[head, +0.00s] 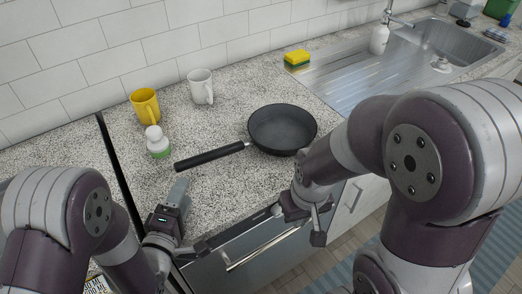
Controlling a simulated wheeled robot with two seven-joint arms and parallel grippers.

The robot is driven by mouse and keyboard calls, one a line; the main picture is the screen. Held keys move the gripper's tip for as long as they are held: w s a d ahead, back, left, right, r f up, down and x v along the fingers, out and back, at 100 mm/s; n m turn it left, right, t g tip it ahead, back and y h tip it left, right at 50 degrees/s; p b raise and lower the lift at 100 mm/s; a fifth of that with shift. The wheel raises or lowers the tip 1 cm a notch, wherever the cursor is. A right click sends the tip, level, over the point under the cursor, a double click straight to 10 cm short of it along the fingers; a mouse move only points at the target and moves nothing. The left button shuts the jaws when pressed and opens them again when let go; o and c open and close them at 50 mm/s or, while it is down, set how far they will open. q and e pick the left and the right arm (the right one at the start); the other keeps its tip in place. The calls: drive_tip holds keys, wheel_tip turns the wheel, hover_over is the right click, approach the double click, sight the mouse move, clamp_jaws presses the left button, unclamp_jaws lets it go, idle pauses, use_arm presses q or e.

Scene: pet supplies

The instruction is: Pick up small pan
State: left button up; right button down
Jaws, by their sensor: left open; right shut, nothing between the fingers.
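The small pan (283,126) is black and lies upright on the speckled counter, its long black handle (210,156) pointing left and toward me. My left gripper (189,217) is open and empty, in front of the handle's end and apart from it. My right gripper (318,235) is shut and empty, at the counter's front edge, nearer to me than the pan and apart from it. My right forearm passes close to the pan's right side; I cannot tell the gap there.
A white bottle with a green label (157,143) stands left of the handle. A yellow mug (145,106) and a white mug (201,87) stand behind it. A yellow-green sponge (297,60) lies near the sink (435,50). The counter (235,190) is bare in front of the pan.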

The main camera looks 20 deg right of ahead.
sight(197, 165)
use_arm(q)
drive_tip(key=x, duration=0.6)
drive_tip(key=p+x, duration=0.1)
drive_tip(key=x, duration=0.5)
drive_tip(key=shift+f, duration=0.2)
drive_tip(key=shift+c, duration=0.6)
drive_tip(key=shift+r, duration=0.1)
clamp_jaws()
